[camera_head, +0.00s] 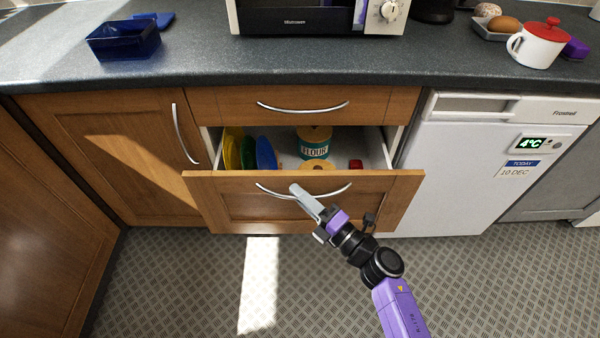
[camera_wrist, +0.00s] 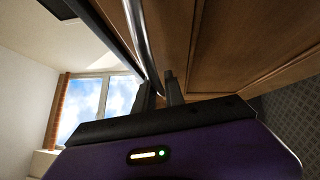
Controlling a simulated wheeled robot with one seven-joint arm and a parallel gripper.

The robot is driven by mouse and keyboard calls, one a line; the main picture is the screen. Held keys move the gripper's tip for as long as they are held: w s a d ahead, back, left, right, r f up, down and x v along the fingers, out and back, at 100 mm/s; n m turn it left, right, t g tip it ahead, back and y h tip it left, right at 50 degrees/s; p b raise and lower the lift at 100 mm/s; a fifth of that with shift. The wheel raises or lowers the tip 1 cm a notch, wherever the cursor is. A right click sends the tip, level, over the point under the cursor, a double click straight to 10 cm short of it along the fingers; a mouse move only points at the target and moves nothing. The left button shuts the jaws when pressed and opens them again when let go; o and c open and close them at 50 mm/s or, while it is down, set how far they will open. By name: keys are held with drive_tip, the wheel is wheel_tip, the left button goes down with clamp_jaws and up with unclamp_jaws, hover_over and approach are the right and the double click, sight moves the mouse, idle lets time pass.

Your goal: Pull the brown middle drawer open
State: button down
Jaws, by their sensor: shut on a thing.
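The brown middle drawer (camera_head: 235,208) stands pulled out from the cabinet, with its inside showing from above. Its curved silver handle (camera_head: 335,191) runs across the front. My gripper (camera_head: 296,190) is at the handle's middle and is shut on it. In the wrist view, the handle (camera_wrist: 138,40) runs down to my two dark fingers (camera_wrist: 160,92). Inside the drawer are colored upright plates (camera_head: 265,153), a teal flour tin (camera_head: 314,145) and a small red thing (camera_head: 356,164).
A closed drawer (camera_head: 300,92) sits above, under the dark worktop (camera_head: 200,60). A brown cupboard door (camera_head: 120,140) is at left and a white fridge (camera_head: 460,180) at right. The patterned floor (camera_head: 180,280) in front is clear.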

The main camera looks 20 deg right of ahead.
drive_tip(key=s+a, duration=0.2)
drive_tip(key=s, duration=0.6)
drive_tip(key=s+a, duration=0.3)
drive_tip(key=s, duration=0.5)
drive_tip(key=shift+s, duration=0.15)
drive_tip(key=shift+f, duration=0.1)
drive_tip(key=c, duration=1.7)
unclamp_jaws()
drive_tip(key=shift+s, duration=0.1)
drive_tip(key=v, duration=0.7)
drive_tip(key=shift+s, duration=0.3)
drive_tip(key=shift+d, duration=0.15)
